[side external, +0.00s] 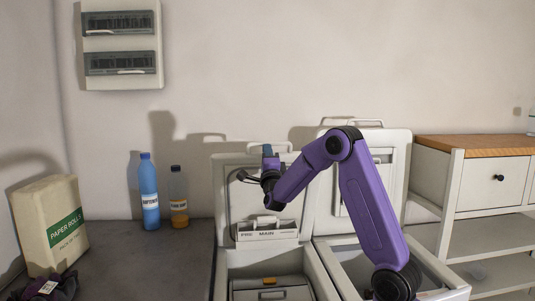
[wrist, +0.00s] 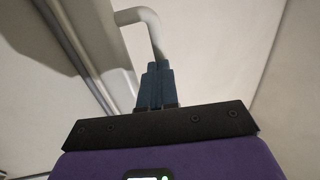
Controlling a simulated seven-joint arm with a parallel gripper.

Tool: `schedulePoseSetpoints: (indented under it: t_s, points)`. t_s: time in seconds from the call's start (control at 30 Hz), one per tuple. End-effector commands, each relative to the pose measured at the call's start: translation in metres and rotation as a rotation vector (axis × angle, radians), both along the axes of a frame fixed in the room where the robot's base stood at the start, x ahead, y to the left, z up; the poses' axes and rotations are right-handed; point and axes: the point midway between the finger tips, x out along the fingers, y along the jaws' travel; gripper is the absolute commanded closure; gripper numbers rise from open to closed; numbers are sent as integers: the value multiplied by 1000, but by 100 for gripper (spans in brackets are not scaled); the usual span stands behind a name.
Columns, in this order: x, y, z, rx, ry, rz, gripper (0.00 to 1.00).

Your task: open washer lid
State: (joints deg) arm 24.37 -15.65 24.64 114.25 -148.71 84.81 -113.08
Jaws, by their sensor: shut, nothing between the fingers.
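Two top-loading machines stand side by side, both with lids raised upright. The left machine has a drawer (side external: 267,232) marked PRE and MAIN, which suggests the washer; its lid (side external: 236,200) leans near the wall. A light handle (side external: 283,146) is at that lid's top edge. My gripper (side external: 268,152) points up in front of this lid, close to the handle. In the wrist view, my blue fingers (wrist: 157,82) are shut and empty, with the curved handle (wrist: 147,18) just beyond the tips; whether they touch is unclear. The right lid (side external: 396,165) is partly hidden by my arm.
Inside the left opening is an inner flap with an orange catch (side external: 268,281). A blue bottle (side external: 149,200), an amber bottle (side external: 179,205) and a paper rolls box (side external: 48,225) stand on the left counter (side external: 125,260). A wood-topped cabinet (side external: 480,180) is at right.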

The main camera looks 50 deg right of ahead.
Motion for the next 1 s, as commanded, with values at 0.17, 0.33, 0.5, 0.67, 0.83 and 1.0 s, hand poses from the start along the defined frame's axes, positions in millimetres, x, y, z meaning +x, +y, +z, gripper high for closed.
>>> schedulePoseSetpoints:
  t_s: [0.17, 0.33, 0.5, 0.67, 0.83, 1.0]
  points:
    - [9, -11, 6, 40, 36, -12, 100]
    - [22, -26, 11, 101, 97, -18, 100]
    - [35, -39, 18, 158, 153, -15, 100]
    - [52, -53, 24, 207, 201, -12, 100]
    - [69, -69, 29, 241, 237, -8, 100]
    - [85, -84, 33, 258, 254, -3, 100]
